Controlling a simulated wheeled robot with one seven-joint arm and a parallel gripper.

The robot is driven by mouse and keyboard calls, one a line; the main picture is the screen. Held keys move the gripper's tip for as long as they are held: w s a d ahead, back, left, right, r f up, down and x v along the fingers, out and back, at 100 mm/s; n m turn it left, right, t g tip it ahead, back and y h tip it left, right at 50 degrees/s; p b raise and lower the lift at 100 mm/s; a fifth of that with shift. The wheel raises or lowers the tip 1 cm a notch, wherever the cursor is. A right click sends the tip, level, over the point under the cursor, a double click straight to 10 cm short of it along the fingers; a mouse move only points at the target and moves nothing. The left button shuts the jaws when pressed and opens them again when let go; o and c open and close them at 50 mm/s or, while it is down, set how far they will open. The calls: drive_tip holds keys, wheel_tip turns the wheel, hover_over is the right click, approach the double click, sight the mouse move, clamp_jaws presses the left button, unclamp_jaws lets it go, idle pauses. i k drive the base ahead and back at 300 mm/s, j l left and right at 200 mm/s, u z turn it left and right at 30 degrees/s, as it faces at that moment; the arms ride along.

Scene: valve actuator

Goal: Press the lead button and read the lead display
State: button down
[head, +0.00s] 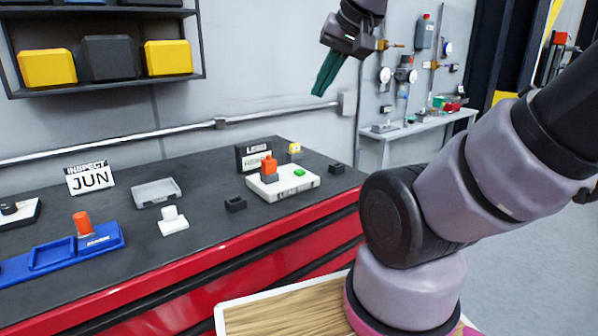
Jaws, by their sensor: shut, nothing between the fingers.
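A white box (285,188) sits on the dark bench top, right of the middle of the bench. It carries an orange-topped part (268,165) on a grey base and a small green block or button (299,173). Behind it stands a dark-framed plate (250,157) with lettering too small to read surely. A small yellow-topped piece (294,149) stands beside that plate. I cannot tell which of these is the lead button or the lead display. My gripper (319,93) has teal fingers, shut and empty, high above and behind the box, clear of everything.
A shelf with yellow bins (47,68) hangs at upper left. A pipe (278,114) runs along the wall.

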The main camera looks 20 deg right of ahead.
sight(298, 173)
drive_tip(key=j+z, duration=0.25)
drive_tip(key=z, duration=0.15)
drive_tip(key=k+j+z, duration=0.1)
drive_tip(key=z, duration=0.25)
drive_tip(key=k+j+z, duration=0.1)
drive_tip(key=j+z, duration=0.15)
drive_tip(key=z, duration=0.15)
